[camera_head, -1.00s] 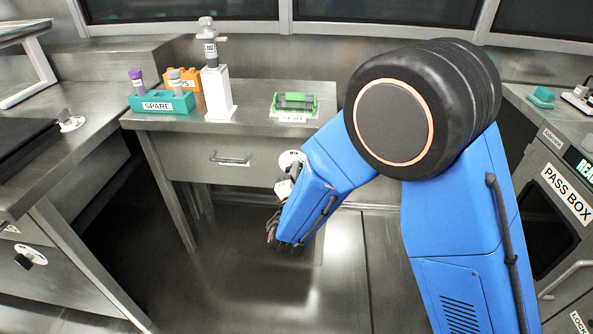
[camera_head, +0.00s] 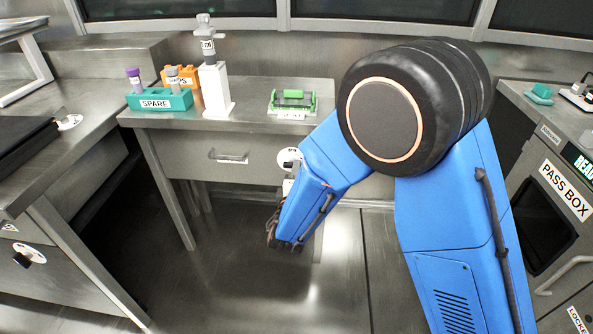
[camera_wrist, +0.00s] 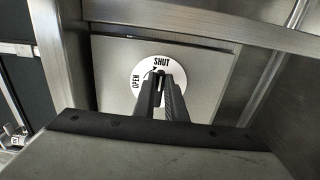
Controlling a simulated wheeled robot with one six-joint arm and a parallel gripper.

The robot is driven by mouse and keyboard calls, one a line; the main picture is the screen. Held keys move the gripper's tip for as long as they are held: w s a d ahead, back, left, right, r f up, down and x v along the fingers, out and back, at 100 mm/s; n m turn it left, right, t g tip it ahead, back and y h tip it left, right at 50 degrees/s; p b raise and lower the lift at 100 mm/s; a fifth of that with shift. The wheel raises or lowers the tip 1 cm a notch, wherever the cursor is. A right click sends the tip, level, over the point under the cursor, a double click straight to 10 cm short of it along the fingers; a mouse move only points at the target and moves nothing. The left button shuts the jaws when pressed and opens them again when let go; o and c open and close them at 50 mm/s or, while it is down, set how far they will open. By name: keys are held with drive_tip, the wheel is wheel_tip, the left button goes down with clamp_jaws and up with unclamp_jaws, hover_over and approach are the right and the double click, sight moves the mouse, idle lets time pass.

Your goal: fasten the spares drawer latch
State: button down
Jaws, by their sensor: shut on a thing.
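The spares drawer (camera_head: 218,170) is under the bench top, and its front looks flush with the frame. Its round white latch dial (camera_head: 288,155) is at the right of the drawer front, partly hidden by my arm. In the wrist view the dial (camera_wrist: 141,72) reads SHUT at the top and OPEN at the left. My gripper (camera_wrist: 160,79) is shut on the small dark latch knob at the dial's middle. The knob is mostly hidden between the fingers, so its exact angle is hard to tell. The fingertips lie just below the word SHUT.
On the bench top (camera_head: 250,118) are a teal SPARE rack (camera_head: 160,101), an orange rack (camera_head: 183,75), a white stand (camera_head: 214,92) and a green device (camera_head: 292,100). A pass box (camera_head: 545,215) stands at the right. Floor before the drawer is clear.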

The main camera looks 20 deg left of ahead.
drive_tip(key=shift+f, duration=0.1)
drive_tip(key=c, duration=1.8)
unclamp_jaws()
drive_tip(key=v, duration=1.7)
drive_tip(key=shift+s, duration=0.25)
